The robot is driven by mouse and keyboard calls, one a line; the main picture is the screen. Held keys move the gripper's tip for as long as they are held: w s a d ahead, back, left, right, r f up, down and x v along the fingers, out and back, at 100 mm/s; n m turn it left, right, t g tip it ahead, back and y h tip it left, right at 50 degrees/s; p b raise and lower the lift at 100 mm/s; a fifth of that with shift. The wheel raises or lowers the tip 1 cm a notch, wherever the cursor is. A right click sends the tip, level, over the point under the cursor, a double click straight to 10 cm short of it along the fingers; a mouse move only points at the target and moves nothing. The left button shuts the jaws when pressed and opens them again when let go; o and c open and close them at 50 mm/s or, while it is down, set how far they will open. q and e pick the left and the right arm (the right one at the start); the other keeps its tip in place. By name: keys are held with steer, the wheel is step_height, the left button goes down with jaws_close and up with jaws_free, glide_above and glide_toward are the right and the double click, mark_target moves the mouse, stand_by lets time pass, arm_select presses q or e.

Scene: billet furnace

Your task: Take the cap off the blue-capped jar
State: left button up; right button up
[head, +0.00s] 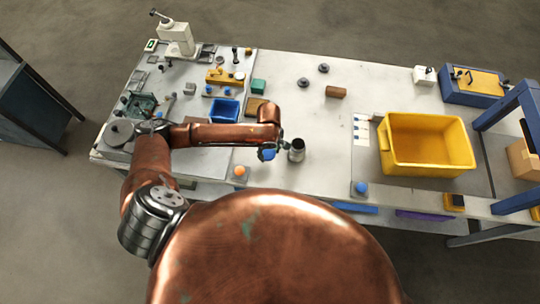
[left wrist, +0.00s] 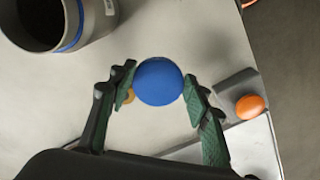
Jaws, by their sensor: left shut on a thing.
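The jar (head: 296,151) is a grey metal cylinder standing on the table. In the left wrist view the jar (left wrist: 70,22) shows at the upper left, with an open, dark mouth and a blue band on its side. The round blue cap (head: 268,155) is off the jar, held to its left. My left gripper (head: 271,147) is shut on the cap, and in the left wrist view the cap (left wrist: 159,82) sits between the green fingertips (left wrist: 158,92). The cap hides what is directly beneath it. My right gripper is not in view.
An orange button (head: 240,172) on a grey block is near the front edge, close to my left gripper. A yellow bin (head: 427,145) stands at the right, a small blue bin (head: 225,111) at the left. The table between jar and yellow bin is mostly clear.

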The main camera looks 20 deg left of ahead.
mark_target(270, 154)
arm_select(q)
steer(key=shift+w+f, duration=0.2)
steer(key=shift+f, duration=1.5)
steer(key=o, duration=0.9)
steer(key=shift+f, duration=0.1)
steer(key=o, duration=0.4)
step_height(270, 154, up, 12)
steer(key=shift+d, duration=0.15)
